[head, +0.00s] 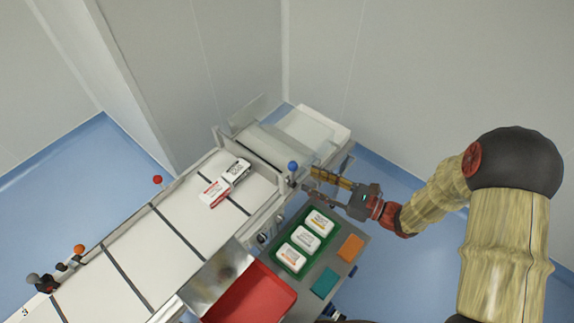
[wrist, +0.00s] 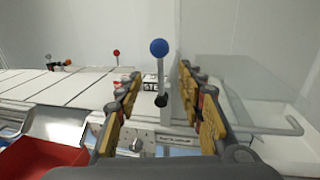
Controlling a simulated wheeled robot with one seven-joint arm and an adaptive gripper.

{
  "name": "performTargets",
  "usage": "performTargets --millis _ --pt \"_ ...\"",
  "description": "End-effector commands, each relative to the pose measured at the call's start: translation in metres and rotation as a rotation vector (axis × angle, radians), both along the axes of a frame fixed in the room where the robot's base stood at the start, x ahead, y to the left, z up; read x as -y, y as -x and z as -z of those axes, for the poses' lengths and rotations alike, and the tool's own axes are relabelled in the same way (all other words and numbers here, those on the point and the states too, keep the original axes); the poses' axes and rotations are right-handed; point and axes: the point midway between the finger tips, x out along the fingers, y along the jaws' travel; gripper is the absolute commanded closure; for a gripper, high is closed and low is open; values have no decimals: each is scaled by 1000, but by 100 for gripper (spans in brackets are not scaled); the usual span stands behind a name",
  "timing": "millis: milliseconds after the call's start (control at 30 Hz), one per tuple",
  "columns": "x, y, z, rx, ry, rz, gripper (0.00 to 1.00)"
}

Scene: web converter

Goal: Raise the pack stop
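A lever with a blue ball knob (head: 292,166) stands upright at the near side of the conveyor. In the wrist view the blue knob (wrist: 159,47) tops a thin grey rod with a dark lower part. A small labelled plate (wrist: 172,139) sits below it, its text too small to read. I cannot tell for certain which part is the pack stop. My gripper (head: 308,182) is open and empty, just right of the lever. In the wrist view the lever shows between the spread fingers of my gripper (wrist: 161,75), apparently beyond the tips and not touched.
Two packs (head: 214,192) lie on the white belt (head: 160,238). A green tray (head: 277,263) with three small packs stands on a grey side shelf near a red bin (head: 250,295). Red (head: 157,180) and orange (head: 79,249) knobs stand on the far side. A clear guard (wrist: 245,90) is at right.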

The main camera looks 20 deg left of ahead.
Motion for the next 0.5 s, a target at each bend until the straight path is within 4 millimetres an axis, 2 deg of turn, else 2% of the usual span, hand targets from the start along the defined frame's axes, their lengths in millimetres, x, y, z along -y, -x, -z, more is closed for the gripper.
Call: performTargets --millis 500 --pt "-67 -6 1 -2 -1 1 62"
